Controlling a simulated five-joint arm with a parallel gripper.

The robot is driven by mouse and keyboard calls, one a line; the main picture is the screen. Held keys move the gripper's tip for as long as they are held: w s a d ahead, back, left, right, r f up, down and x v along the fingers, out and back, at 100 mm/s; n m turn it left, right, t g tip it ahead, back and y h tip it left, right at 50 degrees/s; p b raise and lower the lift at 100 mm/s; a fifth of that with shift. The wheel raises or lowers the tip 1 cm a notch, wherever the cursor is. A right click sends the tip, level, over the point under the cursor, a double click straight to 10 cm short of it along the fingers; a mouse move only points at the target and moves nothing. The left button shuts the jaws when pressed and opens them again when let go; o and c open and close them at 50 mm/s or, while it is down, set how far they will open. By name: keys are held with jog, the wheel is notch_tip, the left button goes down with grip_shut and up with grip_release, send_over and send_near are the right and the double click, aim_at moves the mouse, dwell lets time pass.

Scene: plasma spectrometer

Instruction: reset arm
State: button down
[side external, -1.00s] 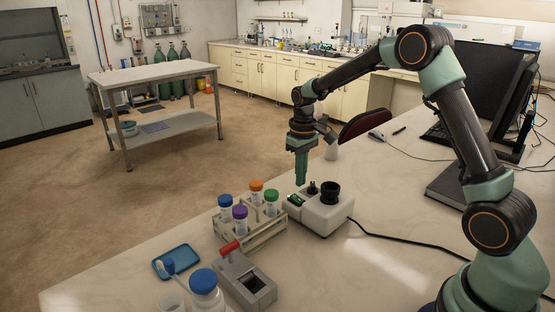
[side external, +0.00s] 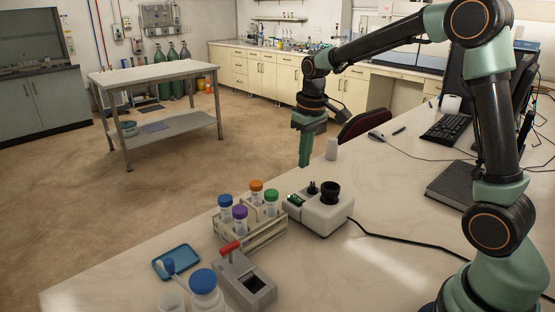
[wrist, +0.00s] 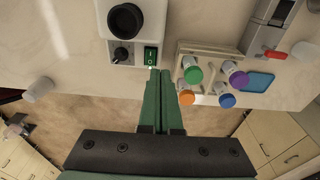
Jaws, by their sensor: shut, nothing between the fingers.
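My gripper (side external: 306,162) is shut and empty, held in the air above and behind the white device in the side view. In the wrist view its green fingers (wrist: 161,72) lie together, pointing toward the device's green switch (wrist: 150,56). The white device (side external: 318,215) has a black round holder (side external: 330,192) and a small black knob (side external: 312,188) on top. It also shows in the wrist view, with the black round part (wrist: 125,20) uppermost. I see clear space between the fingertips and the device in the side view.
A rack (side external: 262,238) of tubes with orange, green, purple and blue caps stands left of the device. A grey box with a red handle (side external: 229,247), a blue tray (side external: 176,261) and a blue-capped bottle (side external: 204,290) are nearer. A white cup (side external: 331,148) stands behind; a black cable (side external: 405,239) runs right.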

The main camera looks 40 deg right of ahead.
jog(key=s+a+r+t, duration=0.2)
jog(key=s+a+r, duration=0.1)
jog(key=s, duration=0.4)
jog(key=s+a+r+t, duration=0.2)
jog(key=s+a+r, duration=0.1)
jog(key=s, duration=0.5)
jog(key=shift+s+a, duration=0.15)
jog(key=shift+s, duration=0.1)
jog(key=c, duration=1.5)
grip_release()
jog(key=shift+r, duration=0.1)
jog(key=shift+c, duration=0.2)
